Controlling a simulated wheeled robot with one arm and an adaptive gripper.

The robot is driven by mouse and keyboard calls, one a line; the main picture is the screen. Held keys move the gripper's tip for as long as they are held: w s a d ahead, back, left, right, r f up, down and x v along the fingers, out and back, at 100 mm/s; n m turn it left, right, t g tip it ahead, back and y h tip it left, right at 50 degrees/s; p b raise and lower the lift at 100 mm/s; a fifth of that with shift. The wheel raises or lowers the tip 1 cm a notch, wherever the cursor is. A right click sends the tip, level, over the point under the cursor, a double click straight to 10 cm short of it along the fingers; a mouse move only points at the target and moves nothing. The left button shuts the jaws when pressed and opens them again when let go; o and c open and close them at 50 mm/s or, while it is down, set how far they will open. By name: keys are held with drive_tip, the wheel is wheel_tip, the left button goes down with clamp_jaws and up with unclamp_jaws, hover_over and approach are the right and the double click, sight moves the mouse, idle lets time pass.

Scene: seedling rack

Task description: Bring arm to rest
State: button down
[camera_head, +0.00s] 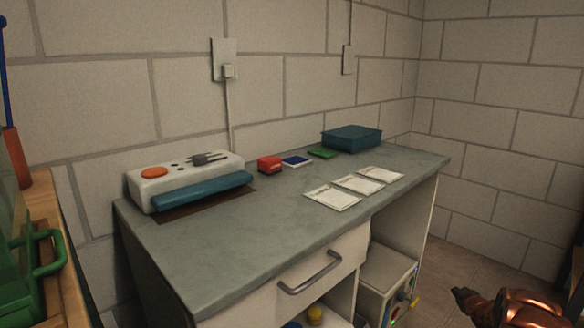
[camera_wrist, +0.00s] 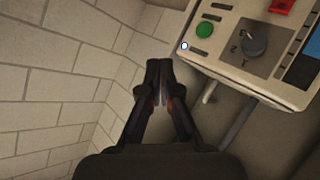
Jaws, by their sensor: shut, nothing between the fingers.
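My gripper (camera_wrist: 160,70) shows in the wrist view with its two dark fingers together and nothing between them. It points toward a corner of white block wall, to the left of a beige control box. In the head view, the dark tip of my gripper (camera_head: 459,292) shows at the lower right, in front of the desk's right end and apart from it. My copper-coloured arm is partly cut off by the frame's lower right corner.
A desk (camera_head: 240,235) stands along the block wall, carrying a white and teal device (camera_head: 190,180), several paper packets and a teal box (camera_head: 352,138). The beige control box (camera_wrist: 225,55) also shows in the wrist view. Open floor (camera_head: 465,262) lies right of the desk.

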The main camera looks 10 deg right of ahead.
drive_tip(key=a+r+m+g+h+p, duration=0.1)
drive_tip(key=a+r+p, duration=0.15)
drive_tip(key=r, duration=0.45)
drive_tip(key=a+r+g+p, duration=0.1)
drive_tip(key=r+p, duration=0.2)
drive_tip(key=r, duration=0.4)
drive_tip(key=s+a+r+m+g+p, duration=0.1)
drive_tip(key=s+a+r+g+p, duration=0.2)
drive_tip(key=a+r, duration=0.45)
drive_tip(key=s+a+r+m+p, duration=0.1)
drive_tip(key=s+a+r+p, duration=0.3)
drive_tip(key=r, duration=0.6)
drive_tip(key=s+a+r+g+p, duration=0.25)
drive_tip(key=a+r+p, duration=0.35)
drive_tip(key=r, duration=0.3)
drive_tip(key=s+a+r+m+g+y+p, duration=0.1)
drive_tip(key=s+a+r+g+y+p, duration=0.15)
drive_tip(key=s+a+r+p, duration=1.1)
drive_tip(key=s+a+r+g+p, duration=0.1)
drive_tip(key=s+a+r, duration=0.2)
drive_tip(key=s+a, duration=0.3)
drive_tip(key=s+a+r+g+y+p, duration=0.1)
drive_tip(key=s+a+r, duration=0.3)
drive_tip(key=s, duration=0.8)
drive_tip(key=s+a+r+n+g+y+p, duration=0.1)
drive_tip(key=s+a+r+g+p, duration=0.1)
drive_tip(key=s+a, duration=0.6)
drive_tip(key=shift+s+r+p, duration=0.5)
drive_tip(key=shift+r+p, duration=0.2)
drive_tip(key=shift+r, duration=0.2)
